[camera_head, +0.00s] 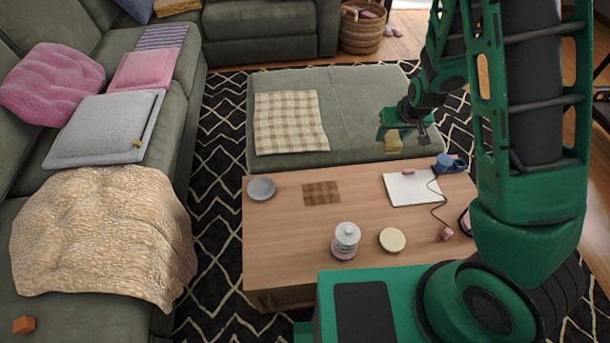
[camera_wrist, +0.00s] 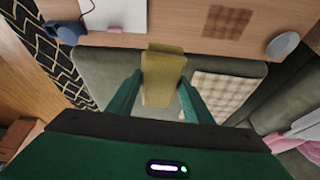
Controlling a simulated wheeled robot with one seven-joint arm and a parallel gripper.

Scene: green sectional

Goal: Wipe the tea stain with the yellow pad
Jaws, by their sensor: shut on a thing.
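My gripper (camera_head: 405,138) is shut on the yellow pad (camera_head: 392,144) and holds it up beyond the far right part of the wooden table. In the wrist view the yellow pad (camera_wrist: 163,76) sits between the two green fingers of my gripper (camera_wrist: 160,92). The tea stain (camera_head: 322,193) is a brown checked-looking patch on the table top, left of the pad. It also shows in the wrist view (camera_wrist: 227,21), at the upper right. The pad is apart from the stain.
A green ottoman (camera_head: 350,110) with a checked cloth (camera_head: 290,122) stands behind. Bare wood surrounds the stain.

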